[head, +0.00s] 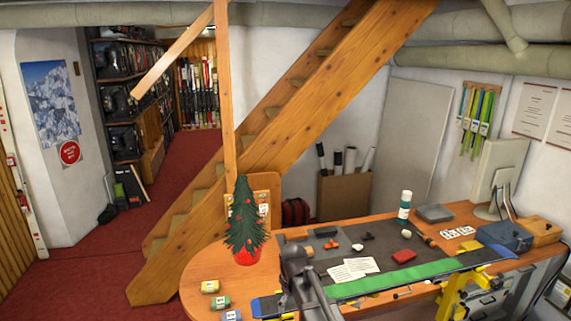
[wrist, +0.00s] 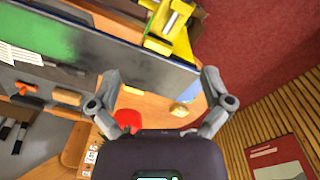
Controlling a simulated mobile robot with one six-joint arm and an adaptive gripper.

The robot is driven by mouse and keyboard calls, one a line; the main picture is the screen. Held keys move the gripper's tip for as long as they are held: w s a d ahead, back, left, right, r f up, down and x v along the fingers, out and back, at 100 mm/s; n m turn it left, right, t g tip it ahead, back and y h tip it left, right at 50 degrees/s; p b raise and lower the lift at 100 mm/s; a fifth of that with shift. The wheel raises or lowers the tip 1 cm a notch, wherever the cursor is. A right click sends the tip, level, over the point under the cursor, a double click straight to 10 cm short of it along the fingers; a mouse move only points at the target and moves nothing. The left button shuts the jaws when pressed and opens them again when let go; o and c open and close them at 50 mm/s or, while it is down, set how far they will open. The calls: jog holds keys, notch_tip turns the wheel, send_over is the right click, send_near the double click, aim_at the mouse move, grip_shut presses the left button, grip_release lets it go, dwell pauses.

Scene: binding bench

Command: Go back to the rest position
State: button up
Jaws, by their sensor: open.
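My gripper (wrist: 160,76) is open in the wrist view, its two grey fingers spread wide apart. Nothing is held between them. Behind and between the fingers are the dark edge of a board and part of the wooden bench top. In the head view a dark grey part of my arm stands at the front of the bench (head: 205,274), in front of the left end of a green strip (head: 400,279). The fingertips cannot be made out clearly there.
A small decorated tree (head: 245,220) in a red pot stands on the bench's rounded left end, with several small labelled blocks near it. A yellow clamp (head: 452,294) is at the front. A white-and-green bottle (head: 404,206) and a monitor (head: 500,172) stand farther right. Red floor lies left.

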jog(key=s+d+m, duration=0.4)
jog(key=s+d, duration=0.1)
jog(key=d, duration=0.3)
jog(key=s+d+m, duration=0.5)
jog(key=d, duration=0.2)
notch_tip(320, 180, down, 16)
jog(key=s+b, duration=0.2)
jog(key=b, duration=1.4)
jog(key=shift+s+f, duration=0.15)
jog(key=shift+f, duration=0.1)
